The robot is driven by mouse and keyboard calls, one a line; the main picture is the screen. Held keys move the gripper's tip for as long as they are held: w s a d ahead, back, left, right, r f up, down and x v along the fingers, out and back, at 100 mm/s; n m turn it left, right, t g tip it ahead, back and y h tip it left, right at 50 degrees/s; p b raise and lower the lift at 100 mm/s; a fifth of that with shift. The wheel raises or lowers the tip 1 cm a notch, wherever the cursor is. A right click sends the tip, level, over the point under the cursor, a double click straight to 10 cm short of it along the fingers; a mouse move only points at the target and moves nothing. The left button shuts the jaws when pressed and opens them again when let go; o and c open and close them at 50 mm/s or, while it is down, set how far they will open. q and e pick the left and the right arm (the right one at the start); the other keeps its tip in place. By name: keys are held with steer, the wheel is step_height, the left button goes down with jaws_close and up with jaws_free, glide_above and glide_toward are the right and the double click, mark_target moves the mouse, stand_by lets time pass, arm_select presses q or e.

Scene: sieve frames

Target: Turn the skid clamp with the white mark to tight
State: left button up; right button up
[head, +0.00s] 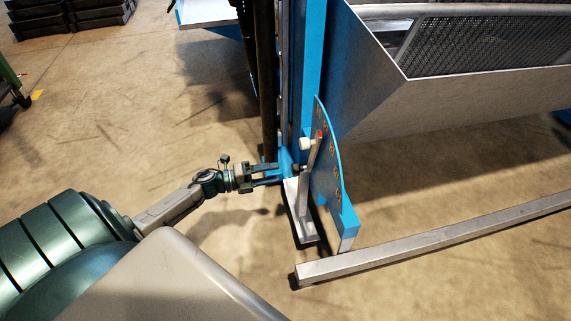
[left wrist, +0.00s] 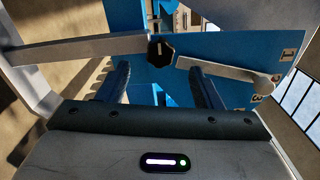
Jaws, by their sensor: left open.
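My left gripper (head: 268,175) reaches in from the left, just left of the blue frame's post. In the left wrist view its two fingers (left wrist: 163,82) are apart with nothing gripped between them. A dark faceted knob (left wrist: 160,51) shows just beyond the fingertips, between them, not visibly touched. It is probably the skid clamp; I cannot make out a white mark on it. A grey lever (left wrist: 225,70) with a pale round knob (left wrist: 268,86) lies right of it. In the head view this pale knob (head: 306,143) stands beside the blue plate. My right gripper is not in view.
A blue numbered plate (head: 328,170) and a blue post (head: 307,60) stand right of my gripper. A grey floor bar (head: 430,240) runs to the right. A metal hopper with mesh (head: 480,45) overhangs at upper right.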

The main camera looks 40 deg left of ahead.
arm_select(q)
steer(key=shift+v, duration=1.7)
